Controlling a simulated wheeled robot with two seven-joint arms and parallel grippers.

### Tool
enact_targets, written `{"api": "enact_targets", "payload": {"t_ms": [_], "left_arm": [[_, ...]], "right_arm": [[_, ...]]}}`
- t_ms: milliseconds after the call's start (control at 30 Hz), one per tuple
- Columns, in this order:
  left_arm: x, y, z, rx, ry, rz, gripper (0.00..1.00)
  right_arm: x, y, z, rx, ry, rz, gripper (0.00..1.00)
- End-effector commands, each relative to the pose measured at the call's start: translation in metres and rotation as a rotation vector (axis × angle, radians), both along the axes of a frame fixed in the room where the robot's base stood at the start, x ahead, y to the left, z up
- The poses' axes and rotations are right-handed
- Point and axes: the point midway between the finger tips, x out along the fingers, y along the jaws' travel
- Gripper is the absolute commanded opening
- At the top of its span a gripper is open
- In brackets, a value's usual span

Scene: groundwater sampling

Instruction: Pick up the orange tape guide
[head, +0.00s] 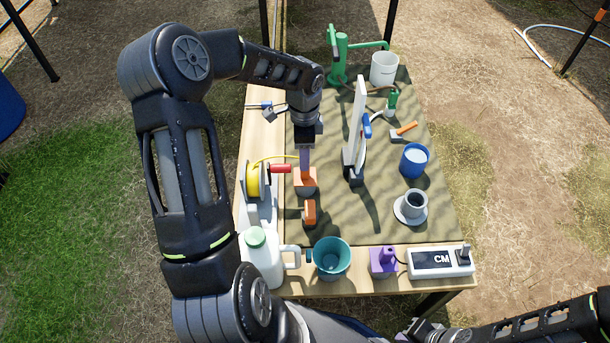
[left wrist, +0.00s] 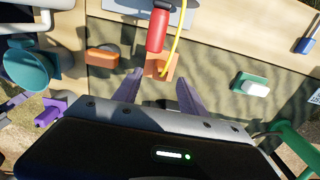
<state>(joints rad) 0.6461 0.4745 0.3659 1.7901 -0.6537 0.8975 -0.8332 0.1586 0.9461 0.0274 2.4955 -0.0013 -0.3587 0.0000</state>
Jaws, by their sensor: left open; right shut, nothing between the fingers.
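The orange tape guide (head: 305,180) is a small orange block on the camouflage mat, close to the red handle and yellow tape. It also shows in the left wrist view (left wrist: 160,66), just beyond my fingertips. My left gripper (head: 305,166) is open above it, pointing down. In the left wrist view its purple fingers (left wrist: 158,80) are spread, and the guide shows in the gap between them. I cannot tell whether they touch it. Only the right wrist shows at the bottom edge of the head view; its fingers are out of sight.
A yellow tape reel (head: 252,180) with a red handle (head: 281,168) lies left of the guide. Another orange piece (head: 309,212) is nearer me, then a teal cup (head: 331,256) and white jug (head: 264,262). A white upright board (head: 357,120) stands to the right.

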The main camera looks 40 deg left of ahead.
Motion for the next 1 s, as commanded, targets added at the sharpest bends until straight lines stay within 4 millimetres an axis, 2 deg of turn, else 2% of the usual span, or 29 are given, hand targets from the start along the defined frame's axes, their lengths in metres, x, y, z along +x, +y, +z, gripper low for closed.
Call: {"api": "enact_targets", "payload": {"t_ms": [267, 600, 1000], "left_arm": [[0.000, 0.000, -0.004, -0.001, 0.001, 0.000, 0.49], [0.002, -0.001, -0.049, -0.001, 0.001, 0.001, 0.49], [0.003, -0.001, -0.051, 0.000, -0.001, 0.001, 0.49]], "right_arm": [[0.000, 0.000, -0.002, 0.000, 0.000, 0.000, 0.00], [0.000, 0.000, -0.016, 0.000, 0.000, -0.001, 0.00], [0.000, 0.000, -0.016, 0.000, 0.000, -0.001, 0.00]]}}
